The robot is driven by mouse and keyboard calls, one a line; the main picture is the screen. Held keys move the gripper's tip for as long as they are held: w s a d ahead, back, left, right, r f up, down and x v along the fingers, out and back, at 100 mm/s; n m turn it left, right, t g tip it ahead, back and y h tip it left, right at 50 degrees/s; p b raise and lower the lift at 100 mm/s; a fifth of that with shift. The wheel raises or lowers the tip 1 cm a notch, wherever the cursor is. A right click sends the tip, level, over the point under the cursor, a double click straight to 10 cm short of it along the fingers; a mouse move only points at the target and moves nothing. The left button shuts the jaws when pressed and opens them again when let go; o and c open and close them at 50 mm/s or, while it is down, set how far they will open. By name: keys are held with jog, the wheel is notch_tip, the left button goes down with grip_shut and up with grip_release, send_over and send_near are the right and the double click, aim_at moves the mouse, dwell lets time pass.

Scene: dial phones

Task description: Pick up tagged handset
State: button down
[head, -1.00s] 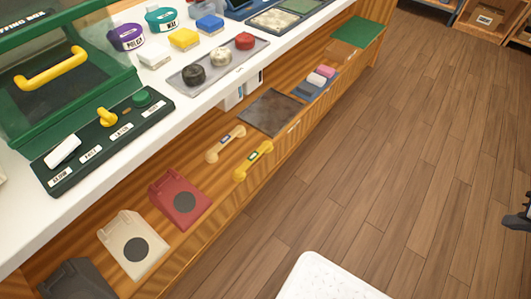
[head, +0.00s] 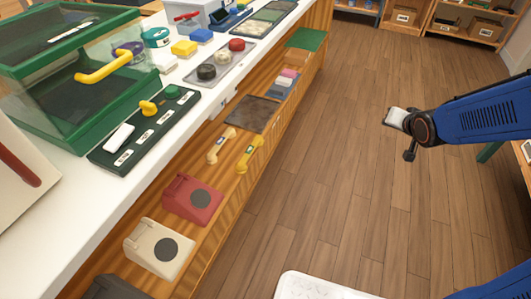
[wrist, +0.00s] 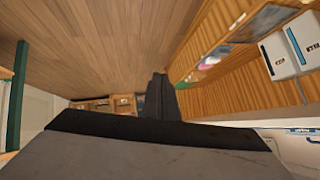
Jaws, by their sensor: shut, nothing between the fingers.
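A cream handset (head: 221,146) and a yellow handset (head: 249,155) lie side by side on the wooden lower shelf in the head view. Each has a small mark on its middle, too small to read, so I cannot tell which is the tagged one. My gripper (head: 409,155) hangs over the open floor at the right, well away from both handsets. In the wrist view my gripper's dark fingers (wrist: 158,97) are together with nothing between them. No handset is recognisable in the wrist view.
A red phone base (head: 192,200), a cream phone base (head: 158,248) and a dark one (head: 115,288) sit nearer on the shelf. A brown mat (head: 252,114) lies beyond the handsets. The white counter (head: 75,205) overhangs the shelf's left side. The floor (head: 340,150) is clear.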

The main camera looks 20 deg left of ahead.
jog(key=w+a+f+y, duration=0.3)
jog(key=w+a+f, duration=0.2)
jog(key=a+f, duration=0.3)
jog(key=m+g+y, duration=0.3)
jog(key=m+y, duration=0.1)
jog(key=y, duration=0.7)
send_near(255, 147)
jog(key=w+a, duration=0.1)
jog(key=w, duration=0.2)
jog(key=a, duration=0.3)
jog(key=shift+s+a+f, duration=0.15)
jog(key=shift+s, duration=0.05)
jog(key=shift+s+a+t, duration=0.25)
jog(key=shift+a+t, duration=0.15)
jog(key=shift+a, duration=0.2)
